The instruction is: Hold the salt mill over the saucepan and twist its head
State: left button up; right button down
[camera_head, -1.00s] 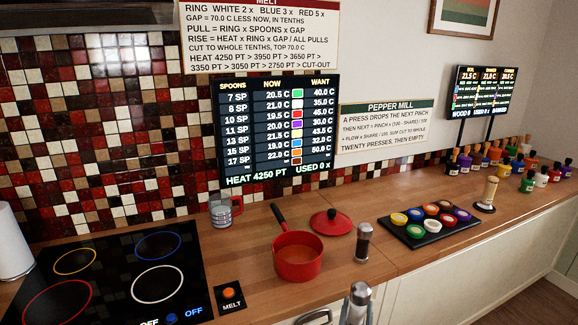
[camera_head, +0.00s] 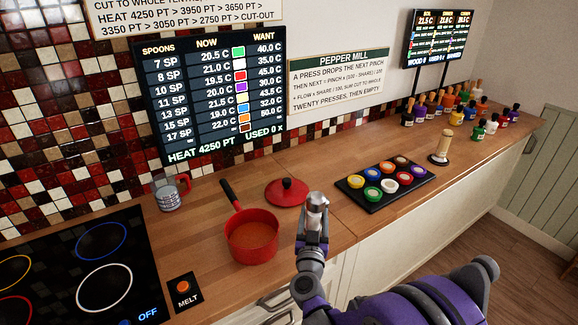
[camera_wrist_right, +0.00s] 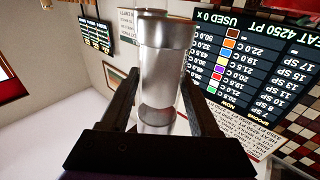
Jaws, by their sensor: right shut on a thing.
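The salt mill (camera_head: 316,208), with a silver cap, is upright in my right gripper (camera_head: 312,232), right of the saucepan in the head view. In the right wrist view, the mill (camera_wrist_right: 160,75) shows a silver cap and a clear body with pale contents between the two dark fingers of my right gripper (camera_wrist_right: 162,110). The red saucepan (camera_head: 252,238) stands uncovered on the wooden counter, with orange-brown contents and its dark handle pointing back left. The mill appears beside the pan, not over it; its exact height is unclear. My left gripper is out of view.
The red lid (camera_head: 287,191) lies behind the mill. A black tray (camera_head: 405,202) of coloured pots is to the right. The hob (camera_head: 70,270), MELT button (camera_head: 184,289) and a glass mug (camera_head: 170,190) are left.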

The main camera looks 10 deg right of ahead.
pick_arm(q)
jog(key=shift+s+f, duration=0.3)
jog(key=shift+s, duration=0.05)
pick_arm(e)
jog(key=w+a+r+n+y, duration=0.2)
jog(key=w+a+r+y, duration=0.1)
jog(key=a, duration=0.5)
jog(key=w+a+r+n+y, duration=0.2)
jog(key=w+a+r+y, duration=0.1)
jog(key=a, duration=0.6)
notch_tip(320, 180, up, 2)
jog(key=shift+w+a+r+n+y, duration=0.1)
jog(key=shift+w+a+n+y, duration=0.25)
jog(key=shift+y, duration=0.35)
jog(key=shift+d, duration=0.1)
notch_tip(320, 180, down, 6)
jog(key=shift+f, duration=0.25)
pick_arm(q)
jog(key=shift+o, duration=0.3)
